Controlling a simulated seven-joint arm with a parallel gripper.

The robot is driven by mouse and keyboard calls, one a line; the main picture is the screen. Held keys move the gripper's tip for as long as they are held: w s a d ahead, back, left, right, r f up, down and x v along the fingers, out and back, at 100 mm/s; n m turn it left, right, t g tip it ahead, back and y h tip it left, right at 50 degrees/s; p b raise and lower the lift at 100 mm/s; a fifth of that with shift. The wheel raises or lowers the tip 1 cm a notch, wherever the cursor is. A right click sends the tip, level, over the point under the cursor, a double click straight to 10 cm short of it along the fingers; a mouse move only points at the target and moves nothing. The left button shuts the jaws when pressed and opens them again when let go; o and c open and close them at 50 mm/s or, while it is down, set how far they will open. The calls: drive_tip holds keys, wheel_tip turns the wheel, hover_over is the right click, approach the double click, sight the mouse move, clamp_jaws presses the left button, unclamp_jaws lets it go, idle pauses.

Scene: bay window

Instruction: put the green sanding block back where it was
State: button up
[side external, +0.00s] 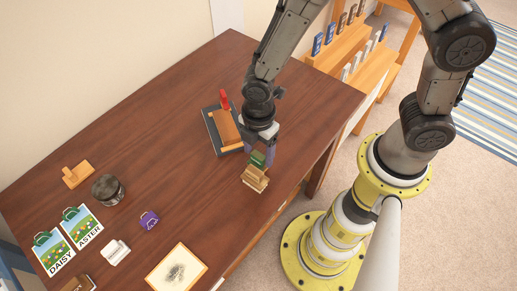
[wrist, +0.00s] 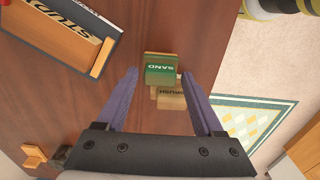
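The green sanding block (wrist: 160,75), marked SAND, lies between my two purple fingers in the wrist view, with a gap showing at each side. In the side view the green block (side external: 257,159) shows just below my gripper (side external: 258,154). My gripper (wrist: 160,73) is open. A tan block (wrist: 171,101) marked with letters ending in RUSH is right beside or under the green block; I cannot tell which. In the side view this tan wood (side external: 255,180) is near the table's right edge. Whether the green block rests on it is unclear.
A dark tray (side external: 211,134) with an orange wooden piece and a red item lies just left of my gripper. The table's back is clear.

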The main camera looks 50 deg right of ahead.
sight(258, 154)
drive_tip(key=shift+o, duration=0.4)
wheel_tip(258, 154, up, 12)
drive_tip(key=s+d+r+m+t, duration=0.2)
drive_tip(key=s+d+r+m, duration=0.3)
drive_tip(key=d+m, duration=0.3)
drive_tip(key=s+d+r+m+t, duration=0.3)
drive_tip(key=s+d+r+m, duration=0.3)
drive_tip(key=m, duration=0.4)
drive_tip(key=shift+d+r+t, duration=0.3)
drive_tip(key=shift+d+r, duration=0.6)
drive_tip(key=shift+r, duration=0.15)
drive_tip(key=shift+s, duration=0.1)
